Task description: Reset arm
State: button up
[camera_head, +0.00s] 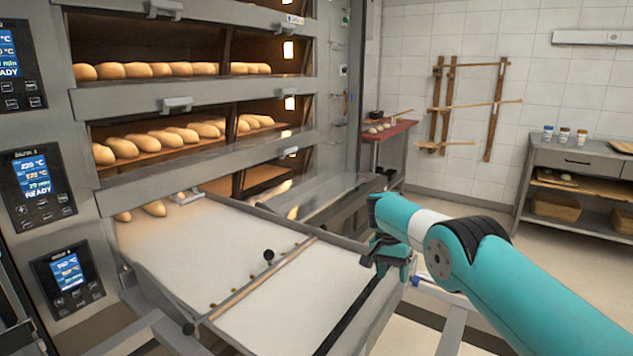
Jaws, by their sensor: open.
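My gripper (384,262) is at the end of my teal arm, right of the middle of the view. It hangs over the right side of a pale loader board (200,250) that slopes out from the lower oven deck. Its jaws are open, with a dark bar (362,306) showing just below them. I cannot tell whether the gripper touches the bar. A black knob (268,256) stands on the board to the left of the gripper.
Deck ovens (190,95) with loaves (165,138) inside stand at left, with lit control panels (40,185). A red-topped table (388,130) and wooden wall rack (440,100) are behind. A grey workbench (580,160) stands at right. Floor is clear between.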

jog(key=s+a+r+n+t+y+p, duration=0.1)
jog(key=s+r+n, duration=0.4)
jog(key=r, duration=0.6)
jog(key=s+a+r+n+t+y+p, duration=0.1)
jog(key=s+r+n, duration=0.2)
jog(key=s+r, duration=0.6)
jog(key=s+a+r+n+y, duration=0.1)
jog(key=s+r+n+y, duration=0.1)
jog(key=s, duration=1.3)
jog(key=s+a+r+n+y, duration=0.1)
jog(key=s+r+n+y, duration=0.1)
jog(key=s, duration=1.3)
jog(key=shift+s+a+r+n+g+p, duration=0.25)
jog(key=shift+r+n+g+p, duration=0.15)
jog(key=shift+r+n, duration=0.4)
